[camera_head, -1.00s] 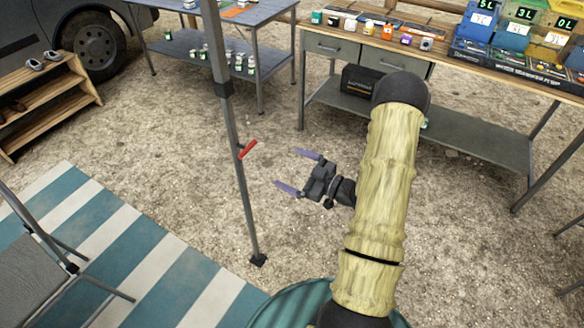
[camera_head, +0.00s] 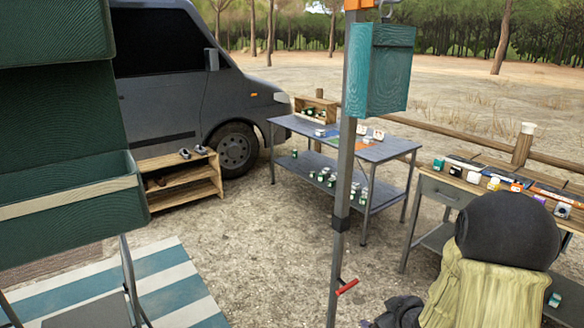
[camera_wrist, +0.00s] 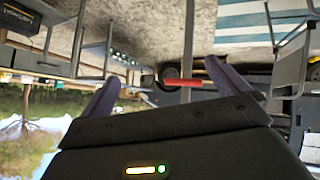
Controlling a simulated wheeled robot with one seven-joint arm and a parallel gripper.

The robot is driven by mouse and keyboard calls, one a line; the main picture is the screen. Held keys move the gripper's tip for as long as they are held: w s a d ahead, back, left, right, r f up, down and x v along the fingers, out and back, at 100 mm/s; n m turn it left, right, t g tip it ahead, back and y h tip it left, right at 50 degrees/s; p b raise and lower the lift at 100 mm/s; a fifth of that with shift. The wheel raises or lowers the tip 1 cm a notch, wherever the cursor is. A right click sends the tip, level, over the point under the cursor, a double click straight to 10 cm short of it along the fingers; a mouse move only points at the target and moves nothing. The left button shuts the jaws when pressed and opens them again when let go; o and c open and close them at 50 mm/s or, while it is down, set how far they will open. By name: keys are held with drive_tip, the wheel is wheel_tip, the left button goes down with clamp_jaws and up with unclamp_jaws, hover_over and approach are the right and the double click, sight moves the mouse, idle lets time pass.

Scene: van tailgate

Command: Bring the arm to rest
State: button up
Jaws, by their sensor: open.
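My gripper (camera_wrist: 161,72) is open in the wrist view, its two purple-grey fingers apart with nothing held between them. In the head view my gripper's dark body (camera_head: 398,313) shows only in part at the bottom edge, and its fingers are out of the frame. My pale, wood-patterned arm (camera_head: 476,294) fills the lower right corner, with its dark round joint above. The arm's lower part is hidden below the frame.
A grey metal pole (camera_head: 343,170) with a red handle (camera_head: 347,287) stands just left of my gripper. A workbench (camera_head: 440,193) stands behind my arm at right. A blue-grey table (camera_head: 378,150) stands farther back. Bare gravel (camera_head: 265,235) lies left of the pole.

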drive_tip(key=s+a+r+m+g+h, duration=0.1)
drive_tip(key=s+a+r+m+g, duration=0.25)
drive_tip(key=s, duration=0.55)
drive_tip(key=s+a+r+m+g+h, duration=0.1)
drive_tip(key=s+a+r+m+g, duration=0.2)
drive_tip(key=s+a, duration=0.35)
drive_tip(key=w+d+p+v, duration=0.1)
drive_tip(key=p+v, duration=1.2)
drive_tip(key=shift+w+d+r+p, duration=0.3)
drive_tip(key=shift+d+r+p, duration=0.05)
drive_tip(key=shift+n, duration=0.25)
idle(0.5)
